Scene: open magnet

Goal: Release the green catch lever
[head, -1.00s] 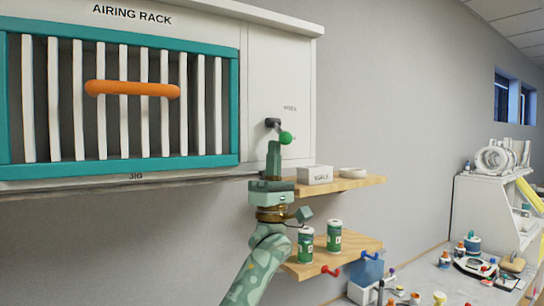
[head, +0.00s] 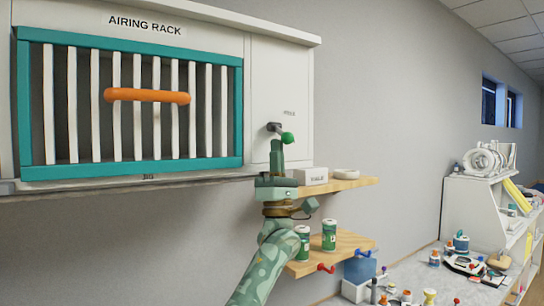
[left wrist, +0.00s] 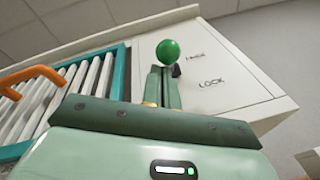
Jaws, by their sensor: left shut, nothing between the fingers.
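The catch lever has a green ball knob (head: 288,138) on a dark mount (head: 273,127), on the white panel right of the airing rack's barred door. The knob also shows in the left wrist view (left wrist: 168,50), just beyond my fingertips, with the word LOCK to its right. My left gripper (head: 277,146) is shut and empty, pointing up, its tips just below and slightly left of the knob. In the left wrist view its fingers (left wrist: 161,82) stand together under the knob. I cannot tell whether they touch it. My right gripper is not in view.
The teal-framed door (head: 130,171) with an orange handle (head: 147,96) is left of the lever. Below right, an upper shelf (head: 345,184) holds a white box and dish. A lower shelf (head: 335,250) holds two green cans near my left arm.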

